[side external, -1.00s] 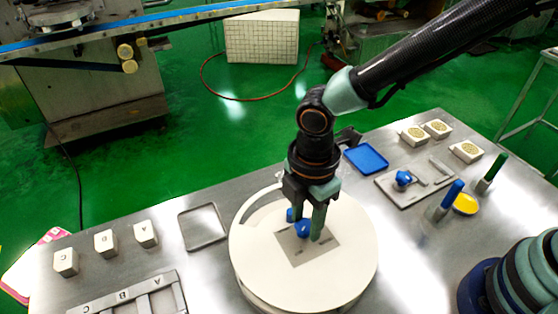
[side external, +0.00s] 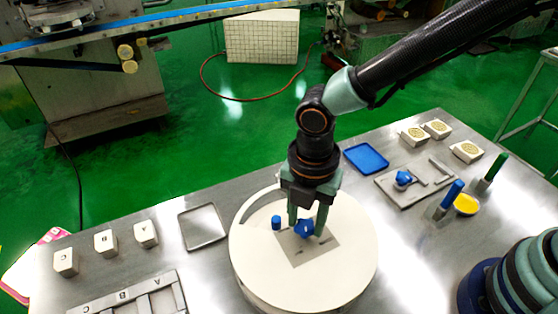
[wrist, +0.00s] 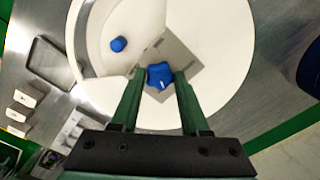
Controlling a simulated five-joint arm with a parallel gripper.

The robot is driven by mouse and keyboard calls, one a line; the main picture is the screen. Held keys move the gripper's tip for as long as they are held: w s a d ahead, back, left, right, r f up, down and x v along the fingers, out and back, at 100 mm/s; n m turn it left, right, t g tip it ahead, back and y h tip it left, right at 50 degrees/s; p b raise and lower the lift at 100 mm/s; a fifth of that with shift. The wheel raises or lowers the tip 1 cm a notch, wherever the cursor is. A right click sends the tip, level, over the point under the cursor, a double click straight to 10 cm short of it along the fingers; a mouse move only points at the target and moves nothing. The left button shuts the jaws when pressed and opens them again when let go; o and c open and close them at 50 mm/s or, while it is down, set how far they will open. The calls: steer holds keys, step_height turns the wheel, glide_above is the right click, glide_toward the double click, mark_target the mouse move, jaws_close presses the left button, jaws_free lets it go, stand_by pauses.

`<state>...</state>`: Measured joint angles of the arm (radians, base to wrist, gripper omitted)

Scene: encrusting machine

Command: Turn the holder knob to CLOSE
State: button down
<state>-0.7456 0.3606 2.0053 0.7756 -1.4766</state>
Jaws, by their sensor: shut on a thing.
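A blue star-shaped knob (side external: 304,229) stands on a grey square plate (side external: 300,252) on top of a white round disc (side external: 252,262). My gripper (side external: 307,228) points down over the plate, its fingers on either side of the knob and shut on it. In the wrist view the knob (wrist: 159,75) sits between the two green fingertips (wrist: 160,74), with a small white mark on it. I cannot read any CLOSE label. A second blue knob (side external: 403,177) is on a grey panel (side external: 412,193) at the right.
A short blue peg (side external: 276,222) stands on the disc left of my gripper. Lettered white blocks (side external: 106,243) and an empty grey tray (side external: 203,227) are at the left. A blue tray (side external: 366,159) lies behind. Blue and green upright handles (side external: 452,194) stand at the right.

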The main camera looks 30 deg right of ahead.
steer(key=shift+r+n, duration=0.1)
steer(key=shift+n, duration=7)
steer(key=shift+c, duration=2)
jaws_free()
step_height(320, 180, up, 12)
